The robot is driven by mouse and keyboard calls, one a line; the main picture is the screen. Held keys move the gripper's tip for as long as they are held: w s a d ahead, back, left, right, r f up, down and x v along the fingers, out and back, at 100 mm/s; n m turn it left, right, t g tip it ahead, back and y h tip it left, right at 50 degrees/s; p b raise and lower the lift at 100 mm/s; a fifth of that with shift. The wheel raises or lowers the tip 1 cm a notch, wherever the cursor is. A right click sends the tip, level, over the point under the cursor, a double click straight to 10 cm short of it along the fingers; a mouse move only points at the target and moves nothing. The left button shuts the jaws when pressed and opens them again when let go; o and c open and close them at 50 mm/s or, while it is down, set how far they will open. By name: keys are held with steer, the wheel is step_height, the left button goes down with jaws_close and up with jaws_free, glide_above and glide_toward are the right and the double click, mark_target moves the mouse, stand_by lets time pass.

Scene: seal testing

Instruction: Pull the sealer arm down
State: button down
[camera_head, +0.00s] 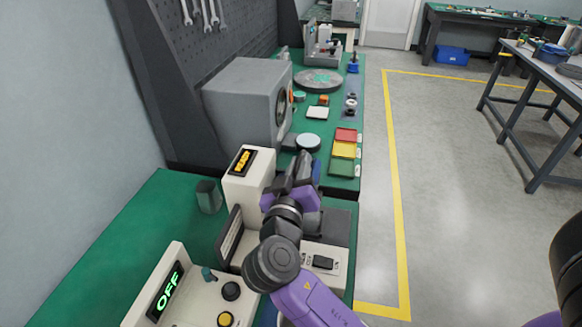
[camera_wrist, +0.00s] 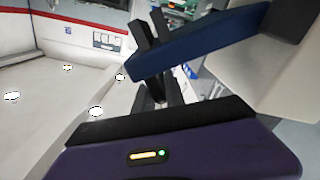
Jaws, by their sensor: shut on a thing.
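The sealer (camera_head: 252,185) is a pale machine with a small orange-lit display, on the green bench in the head view. Its blue arm bar (camera_head: 317,168) shows only as a sliver beside my gripper. In the wrist view the blue bar (camera_wrist: 205,42) crosses at a slant from the pale housing on the right, above the dark lower base. My gripper (camera_head: 302,168) is in front of the sealer, its dark fingers (camera_wrist: 153,52) shut on the blue bar. The exact contact is partly hidden by the bar and my wrist.
A control box (camera_head: 172,290) reading OFF stands at the lower left. A dark cup (camera_head: 209,196) stands left of the sealer. A grey machine (camera_head: 245,100) and red, yellow and green trays (camera_head: 344,150) lie beyond.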

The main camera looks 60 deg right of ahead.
steer(key=shift+s+f+b, duration=0.3)
steer(key=shift+f+b, duration=0.1)
steer(key=shift+f, duration=0.05)
steer(key=shift+s+d+r, duration=0.1)
steer(key=shift+s+r, duration=0.05)
steer(key=c, duration=1.5)
jaws_free()
steer(key=shift+o, duration=0.2)
steer(key=b+v, duration=0.1)
steer(key=v, duration=0.6)
steer(key=shift+s+a+b, duration=0.2)
steer(key=shift+a+b, duration=0.1)
steer(key=shift+a, duration=0.05)
